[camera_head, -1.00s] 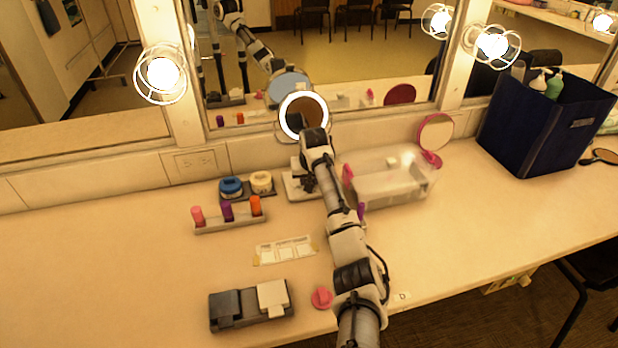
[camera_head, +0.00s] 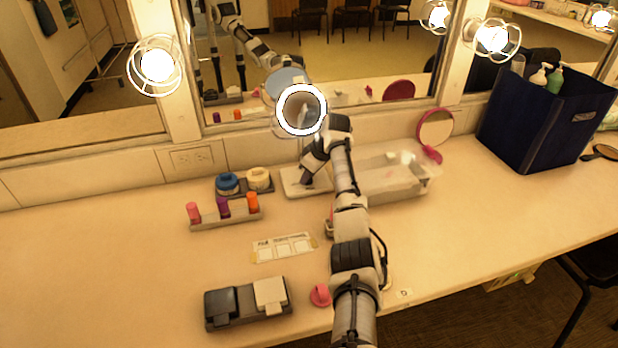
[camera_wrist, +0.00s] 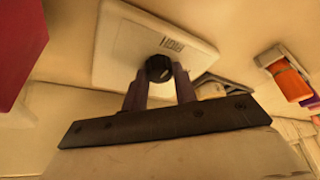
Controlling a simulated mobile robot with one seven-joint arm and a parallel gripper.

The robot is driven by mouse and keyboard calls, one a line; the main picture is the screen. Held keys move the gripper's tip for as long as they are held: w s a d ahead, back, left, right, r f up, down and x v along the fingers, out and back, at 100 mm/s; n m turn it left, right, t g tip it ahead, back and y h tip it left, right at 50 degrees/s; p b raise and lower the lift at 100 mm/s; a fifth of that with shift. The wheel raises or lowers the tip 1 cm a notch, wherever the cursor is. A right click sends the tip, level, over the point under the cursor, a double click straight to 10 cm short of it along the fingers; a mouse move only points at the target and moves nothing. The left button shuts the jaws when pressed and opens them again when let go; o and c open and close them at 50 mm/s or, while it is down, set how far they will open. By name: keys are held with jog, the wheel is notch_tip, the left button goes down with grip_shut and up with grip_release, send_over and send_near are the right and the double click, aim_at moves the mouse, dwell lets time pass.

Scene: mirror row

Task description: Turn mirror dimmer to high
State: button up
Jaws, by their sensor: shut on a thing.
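The lit round mirror (camera_head: 302,110) stands above a pale square base (camera_head: 292,185) at the back of the counter. In the wrist view, the pale base plate (camera_wrist: 125,45) carries a printed label reading "HIGH" and a black dimmer knob (camera_wrist: 158,68). My gripper (camera_wrist: 160,80) has its two fingers on either side of the black knob, shut on it. In the head view my gripper (camera_head: 306,178) is down at the base, and my wrist hides the knob. The knob's pointer position cannot be told.
A clear bin (camera_head: 395,178) stands just right of my arm, with a pink hand mirror (camera_head: 434,130) behind it. A dark blue box (camera_head: 545,120) is at right.

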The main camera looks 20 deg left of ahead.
jog(key=shift+w+r+n, duration=0.1)
jog(key=shift+n, duration=0.4)
jog(key=o, duration=1)
jog(key=b+v, duration=0.1)
jog(key=v, duration=0.6)
jog(key=b+v, duration=0.2)
jog(key=v, duration=0.4)
jog(key=shift+w+d+r, duration=0.15)
jog(key=shift+r, duration=0.2)
jog(key=shift+f, duration=0.1)
